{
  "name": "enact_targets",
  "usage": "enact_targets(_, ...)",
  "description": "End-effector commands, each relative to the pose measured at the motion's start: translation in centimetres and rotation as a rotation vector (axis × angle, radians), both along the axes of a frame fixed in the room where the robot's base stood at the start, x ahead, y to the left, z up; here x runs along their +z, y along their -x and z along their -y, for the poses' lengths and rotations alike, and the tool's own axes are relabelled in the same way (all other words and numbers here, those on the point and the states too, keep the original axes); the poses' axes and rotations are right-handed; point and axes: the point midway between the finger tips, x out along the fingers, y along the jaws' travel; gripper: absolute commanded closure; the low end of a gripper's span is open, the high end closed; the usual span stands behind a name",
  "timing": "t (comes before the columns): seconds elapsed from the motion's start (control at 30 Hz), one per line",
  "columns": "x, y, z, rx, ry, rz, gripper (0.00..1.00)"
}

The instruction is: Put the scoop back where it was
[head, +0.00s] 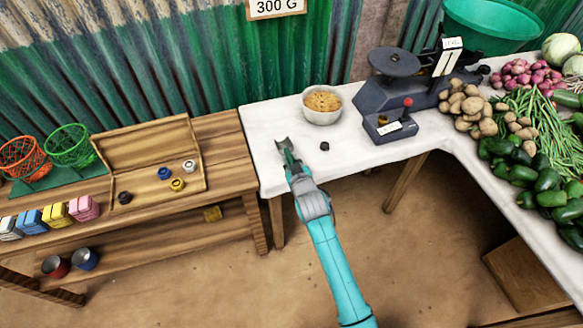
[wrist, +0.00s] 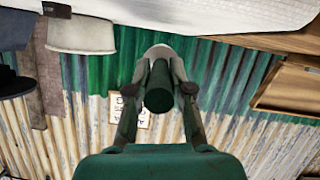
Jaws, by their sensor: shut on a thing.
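The scoop has a grey metal head (head: 282,144) and a dark green handle. My gripper (head: 291,164) is shut on the handle, above the left end of the white table, in the head view. In the wrist view the round handle end (wrist: 159,92) sits between the two fingers of my gripper (wrist: 160,98), with the pale scoop head (wrist: 162,52) beyond it. I cannot tell whether the scoop holds anything. A white bowl of yellowish grains (head: 323,104) stands on the table (head: 268,118), right of and behind the scoop; the bowl (wrist: 80,34) shows at upper left in the wrist view.
A small black weight (head: 325,146) lies right of my gripper. A dark balance scale (head: 400,92) stands right of the bowl, with vegetables beyond. At left, an open wooden box (head: 150,160) with several weights sits on a wooden bench (head: 222,150). A "300 G" sign (head: 276,8) hangs behind.

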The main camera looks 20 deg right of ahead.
Motion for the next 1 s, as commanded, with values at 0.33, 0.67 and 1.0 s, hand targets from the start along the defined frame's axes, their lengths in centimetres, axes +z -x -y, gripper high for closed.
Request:
enact_targets(0.33, -3.2, 0.0, 0.0, 0.000, 0.001, -0.001, 1.00)
enact_targets(0.67, -3.5, 0.0, 0.0, 0.000, 0.000, -0.001, 0.72)
enact_targets(1.0, -3.5, 0.0, 0.0, 0.000, 0.000, -0.002, 0.54)
